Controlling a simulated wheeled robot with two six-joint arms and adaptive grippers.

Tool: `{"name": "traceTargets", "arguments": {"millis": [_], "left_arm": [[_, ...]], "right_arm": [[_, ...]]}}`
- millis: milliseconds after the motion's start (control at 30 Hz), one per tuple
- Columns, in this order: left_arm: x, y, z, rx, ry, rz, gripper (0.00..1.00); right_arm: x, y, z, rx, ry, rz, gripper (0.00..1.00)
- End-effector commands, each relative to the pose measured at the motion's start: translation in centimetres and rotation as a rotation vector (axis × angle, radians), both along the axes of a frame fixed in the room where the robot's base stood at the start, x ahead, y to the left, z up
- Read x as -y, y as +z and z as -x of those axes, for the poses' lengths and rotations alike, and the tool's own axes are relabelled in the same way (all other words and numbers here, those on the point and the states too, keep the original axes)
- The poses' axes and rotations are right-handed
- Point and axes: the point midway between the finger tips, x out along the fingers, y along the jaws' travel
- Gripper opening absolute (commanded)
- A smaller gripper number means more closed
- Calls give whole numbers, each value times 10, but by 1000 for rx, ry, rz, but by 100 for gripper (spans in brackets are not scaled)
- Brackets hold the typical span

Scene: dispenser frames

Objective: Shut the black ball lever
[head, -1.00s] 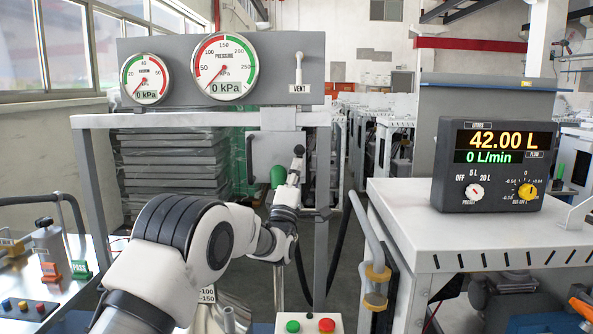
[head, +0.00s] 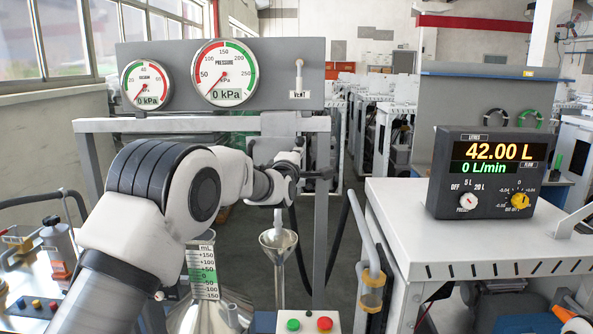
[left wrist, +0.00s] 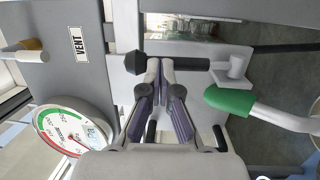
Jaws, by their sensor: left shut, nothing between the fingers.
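The black ball lever shows in the left wrist view: a black ball knob (left wrist: 135,63) at the left end of a dark rod (left wrist: 190,64), which runs level in the picture to a white pivot (left wrist: 235,67). My left gripper (left wrist: 160,66) is shut and empty, its tips at the rod just right of the ball. They overlap the rod in the picture; I cannot tell whether they touch it. My right gripper is not in view.
A green-gripped handle (left wrist: 228,101) is close to the right of my fingers in the wrist view. The gauge panel (head: 280,60) stands above, with the VENT lever (head: 299,75). A metal funnel (head: 278,240) is below my wrist. The meter (head: 485,172) stands on the right cabinet.

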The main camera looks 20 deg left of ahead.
Motion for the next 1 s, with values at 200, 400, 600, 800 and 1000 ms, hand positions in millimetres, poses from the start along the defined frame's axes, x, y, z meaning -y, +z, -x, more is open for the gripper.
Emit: {"name": "traceTargets", "arguments": {"millis": [200,400,600,800,1000], "left_arm": [[-1,0,-5,0,0,-1,0],[-2,1,-6,0,0,-1,0],[-2,2,-6,2,0,-1,0],[-2,2,-6,3,0,-1,0],[-1,0,-4,3,2,-1,0]], "right_arm": [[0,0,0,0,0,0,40],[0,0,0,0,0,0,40],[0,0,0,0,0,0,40],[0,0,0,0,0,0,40],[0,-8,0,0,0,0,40]]}}
